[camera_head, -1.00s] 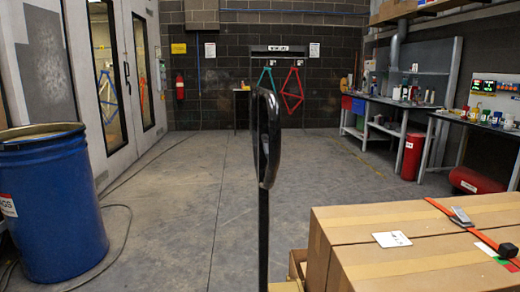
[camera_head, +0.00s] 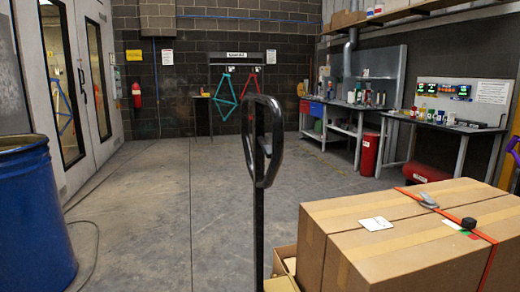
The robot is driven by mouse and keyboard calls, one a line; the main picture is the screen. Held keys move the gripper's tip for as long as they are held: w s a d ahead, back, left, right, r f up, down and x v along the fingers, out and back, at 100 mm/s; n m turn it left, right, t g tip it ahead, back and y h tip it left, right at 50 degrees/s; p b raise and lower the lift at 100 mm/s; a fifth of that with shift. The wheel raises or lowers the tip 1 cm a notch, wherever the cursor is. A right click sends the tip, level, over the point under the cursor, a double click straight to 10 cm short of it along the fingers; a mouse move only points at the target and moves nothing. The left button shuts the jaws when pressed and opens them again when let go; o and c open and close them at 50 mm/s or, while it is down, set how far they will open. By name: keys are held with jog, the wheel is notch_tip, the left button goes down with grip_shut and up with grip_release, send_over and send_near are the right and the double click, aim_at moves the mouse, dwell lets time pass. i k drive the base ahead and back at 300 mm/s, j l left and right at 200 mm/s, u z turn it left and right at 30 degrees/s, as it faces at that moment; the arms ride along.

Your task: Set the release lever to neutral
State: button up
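A black loop handle (camera_head: 277,143) stands upright on a dark post (camera_head: 259,235) in the middle of the head view, seen at an angle. A small dark piece (camera_head: 265,146) shows inside the loop and may be the release lever; its setting cannot be made out. My gripper is not in view.
Strapped cardboard boxes (camera_head: 400,260) stand close at the right of the post. A blue drum (camera_head: 32,220) stands at the left. The concrete floor (camera_head: 160,200) between is clear.

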aim_at(266, 148)
jog(key=i+j, duration=0.15)
jog(key=j, duration=0.2)
jog(key=i+j+z, duration=0.1)
jog(key=j, duration=0.25)
jog(key=i+j, duration=0.4)
jog(key=j, duration=0.3)
jog(key=z, duration=0.05)
